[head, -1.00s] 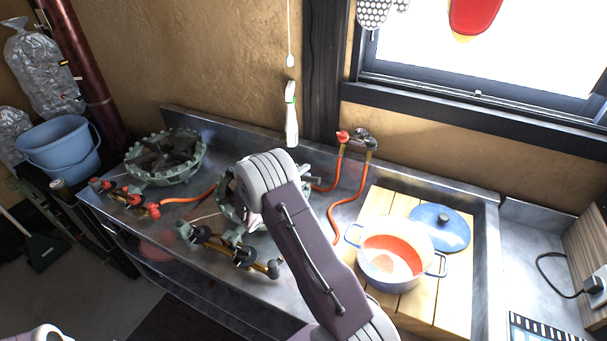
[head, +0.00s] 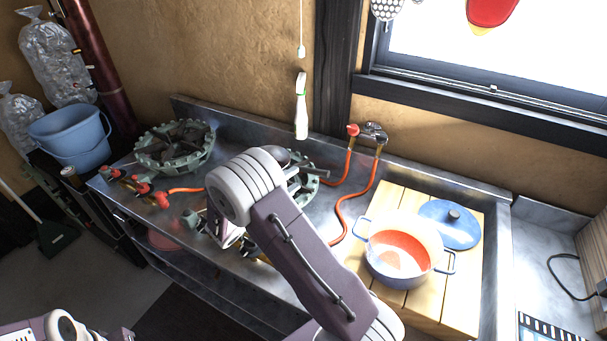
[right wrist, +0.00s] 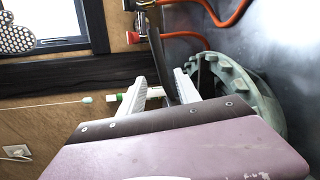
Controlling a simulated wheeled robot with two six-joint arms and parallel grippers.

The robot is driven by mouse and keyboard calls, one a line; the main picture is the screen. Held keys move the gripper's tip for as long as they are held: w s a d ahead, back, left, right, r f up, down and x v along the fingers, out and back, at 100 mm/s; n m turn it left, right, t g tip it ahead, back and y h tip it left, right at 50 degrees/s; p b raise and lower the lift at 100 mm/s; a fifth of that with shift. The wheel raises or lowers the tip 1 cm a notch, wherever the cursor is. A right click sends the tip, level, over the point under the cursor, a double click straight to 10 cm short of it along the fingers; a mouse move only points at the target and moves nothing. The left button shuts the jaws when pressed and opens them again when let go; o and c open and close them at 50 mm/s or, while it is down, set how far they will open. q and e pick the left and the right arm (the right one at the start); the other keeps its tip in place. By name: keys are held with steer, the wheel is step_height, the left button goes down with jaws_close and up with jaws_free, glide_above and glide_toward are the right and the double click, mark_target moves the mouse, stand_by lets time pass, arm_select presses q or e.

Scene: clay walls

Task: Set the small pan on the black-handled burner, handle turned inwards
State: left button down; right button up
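The black-handled burner (head: 308,185) is a green ring on the steel counter, mostly hidden behind my right arm in the head view. A dark, rounded piece that looks like the small pan (head: 276,154) shows just behind that arm. In the right wrist view, a dark strip like the pan's handle (right wrist: 172,55) runs between the two pale fingers of my right gripper (right wrist: 161,84), which appear closed on it. A green burner ring lies right beside the fingers there.
A red-handled burner (head: 175,147) stands at the left of the counter. A blue pot (head: 392,268) and its lid (head: 462,222) sit on a wooden board (head: 425,312) at the right. Orange hoses (head: 352,212) cross the counter. A spray bottle (head: 301,112) shows by the back wall.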

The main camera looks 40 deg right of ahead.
steer(key=s+a+f+m+g+y, duration=0.25)
steer(key=s+f+g+y, duration=0.2)
steer(key=s, duration=0.45)
steer(key=s+a+f+m+g+y, duration=0.1)
steer(key=s+a+f+g+y, duration=0.3)
steer(key=s, duration=0.5)
steer(key=s+a+m+t+y, duration=0.1)
steer(key=a+m+t+y, duration=0.1)
steer(key=a+t+y, duration=0.2)
steer(key=a+y, duration=0.3)
steer(key=a, duration=0.2)
steer(key=shift+r+m, duration=0.35)
